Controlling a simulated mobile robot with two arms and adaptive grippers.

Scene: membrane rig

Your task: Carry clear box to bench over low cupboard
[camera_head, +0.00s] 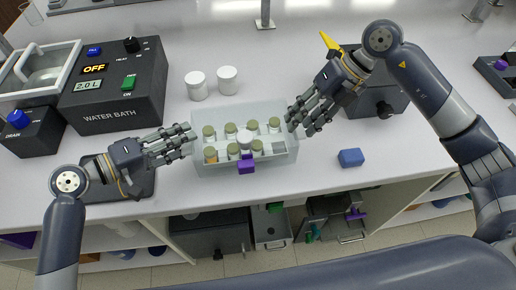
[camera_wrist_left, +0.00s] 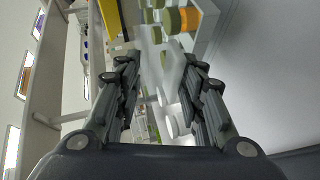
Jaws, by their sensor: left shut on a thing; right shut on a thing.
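The clear box (camera_head: 206,170) is at the front part of the white bench (camera_head: 210,45), holding several small jars with olive lids, a white-capped jar (camera_head: 244,136) and a purple piece (camera_head: 246,167) at its front wall. My left gripper (camera_head: 190,139) is shut on its left end wall. My right gripper (camera_head: 297,119) is shut on its right end wall. In the left wrist view my left gripper (camera_wrist_left: 157,68) has the box wall between its fingers, with lids beyond. I cannot tell whether the box touches the bench. Cupboard space (camera_head: 205,222) shows below the front edge.
A water bath (camera_head: 112,95) stands on the left. Two white jars (camera_head: 197,85) stand behind the box. A blue block (camera_head: 350,157) lies right of it, and a dark device (camera_head: 384,98) is behind my right gripper. The bench behind the box is mostly clear.

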